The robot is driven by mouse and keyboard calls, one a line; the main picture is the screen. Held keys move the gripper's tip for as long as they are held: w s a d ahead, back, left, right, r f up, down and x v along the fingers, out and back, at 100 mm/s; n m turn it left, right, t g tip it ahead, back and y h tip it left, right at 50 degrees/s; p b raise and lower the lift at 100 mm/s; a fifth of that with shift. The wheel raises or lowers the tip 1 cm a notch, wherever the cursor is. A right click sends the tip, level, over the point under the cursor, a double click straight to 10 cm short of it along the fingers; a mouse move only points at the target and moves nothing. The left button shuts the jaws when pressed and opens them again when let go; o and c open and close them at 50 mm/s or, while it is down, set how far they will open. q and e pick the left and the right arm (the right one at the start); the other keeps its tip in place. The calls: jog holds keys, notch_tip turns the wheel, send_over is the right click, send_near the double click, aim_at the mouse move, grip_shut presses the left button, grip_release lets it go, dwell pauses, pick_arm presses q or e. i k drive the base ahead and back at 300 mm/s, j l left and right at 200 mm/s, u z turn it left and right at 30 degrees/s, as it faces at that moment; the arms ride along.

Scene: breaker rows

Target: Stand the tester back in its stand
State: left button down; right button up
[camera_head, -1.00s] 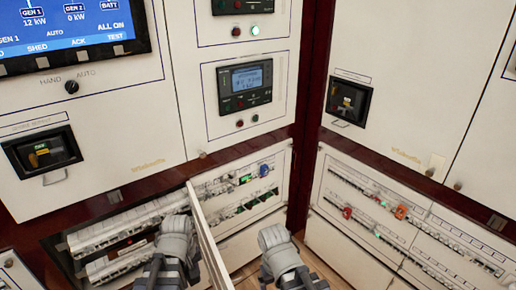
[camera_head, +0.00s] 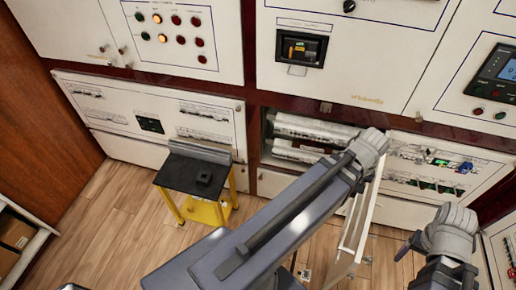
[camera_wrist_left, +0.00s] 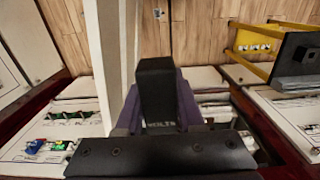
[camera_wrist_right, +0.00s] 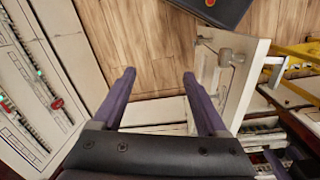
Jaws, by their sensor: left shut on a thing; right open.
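The tester (camera_wrist_left: 155,78), a black block marked VOLTS, is held between the purple fingers of my left gripper (camera_wrist_left: 156,98) in the left wrist view. In the head view my left arm hides it. A small black block (camera_head: 204,178), which looks like the stand, sits on the black top of a yellow-legged stool (camera_head: 176,172). The block also shows at the right of the left wrist view (camera_wrist_left: 306,53), apart from the tester. My right gripper (camera_wrist_right: 159,76) is open and empty, its fingers spread over the floor in the right wrist view.
An open white panel door (camera_head: 352,232) stands out beside my left wrist, in front of an open bay of breaker rows (camera_head: 305,132). Cabinets line the back wall. Wood floor (camera_head: 120,215) is clear around the stool. Shelved boxes (camera_head: 16,230) stand at far left.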

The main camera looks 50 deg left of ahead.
aim_at(205, 181)
jog(key=l+u, duration=0.1)
jog(key=u, duration=0.35)
jog(key=k+u, duration=0.1)
jog(key=u, duration=0.35)
jog(key=k+l+u, duration=0.1)
jog(key=u, duration=0.4)
